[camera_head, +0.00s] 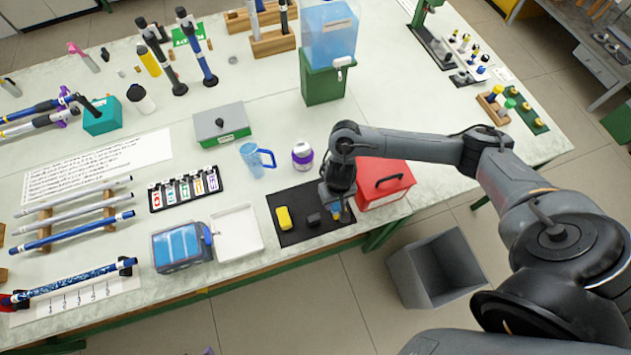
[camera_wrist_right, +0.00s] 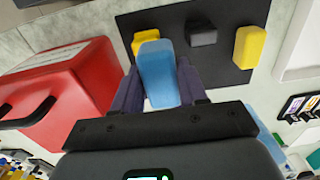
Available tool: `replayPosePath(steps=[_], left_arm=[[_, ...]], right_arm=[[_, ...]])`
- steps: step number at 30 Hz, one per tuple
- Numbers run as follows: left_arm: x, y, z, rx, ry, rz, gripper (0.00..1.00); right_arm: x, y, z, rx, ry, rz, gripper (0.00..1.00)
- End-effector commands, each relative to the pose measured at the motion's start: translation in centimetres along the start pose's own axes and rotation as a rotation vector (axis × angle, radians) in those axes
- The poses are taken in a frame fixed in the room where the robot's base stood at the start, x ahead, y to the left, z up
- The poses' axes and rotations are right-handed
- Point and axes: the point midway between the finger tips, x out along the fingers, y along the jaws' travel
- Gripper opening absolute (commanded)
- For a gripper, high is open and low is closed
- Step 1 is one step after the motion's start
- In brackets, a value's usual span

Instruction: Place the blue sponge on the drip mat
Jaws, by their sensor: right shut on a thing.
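The blue sponge (camera_wrist_right: 156,66) is between the two fingers of my right gripper (camera_wrist_right: 158,84) in the right wrist view. My right gripper also shows in the head view (camera_head: 338,204), over the right end of the black drip mat (camera_head: 303,235). The mat also fills the upper middle of the wrist view (camera_wrist_right: 221,62). A small bit of blue shows under the gripper in the head view. I cannot tell whether the sponge touches the mat. My left gripper is not in view.
On the mat are a yellow block (camera_head: 284,218), a dark grey block (camera_head: 313,219) and another yellow piece (camera_wrist_right: 143,37) partly behind the sponge. A red box (camera_head: 384,184) stands close right of the gripper. A white tray (camera_head: 238,232) lies left of the mat.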

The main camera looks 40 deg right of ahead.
Motion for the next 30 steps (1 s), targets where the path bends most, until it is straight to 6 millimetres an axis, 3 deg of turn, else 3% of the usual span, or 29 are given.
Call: replayPosePath(steps=[9, 15, 23, 30], left_arm=[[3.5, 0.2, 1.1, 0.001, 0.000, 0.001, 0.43], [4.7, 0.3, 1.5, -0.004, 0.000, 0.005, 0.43], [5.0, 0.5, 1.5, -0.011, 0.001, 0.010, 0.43], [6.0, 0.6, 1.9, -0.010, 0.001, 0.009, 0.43]], right_arm=[[4.3, -1.9, -6.1, 0.003, 0.000, -0.002, 0.14], [5.7, -2.7, -8.8, 0.001, 0.000, -0.001, 0.14], [6.3, -2.9, -9.6, -0.002, -0.001, 0.000, 0.14], [9.1, -2.8, -9.6, 0.000, -0.003, 0.001, 0.14]])
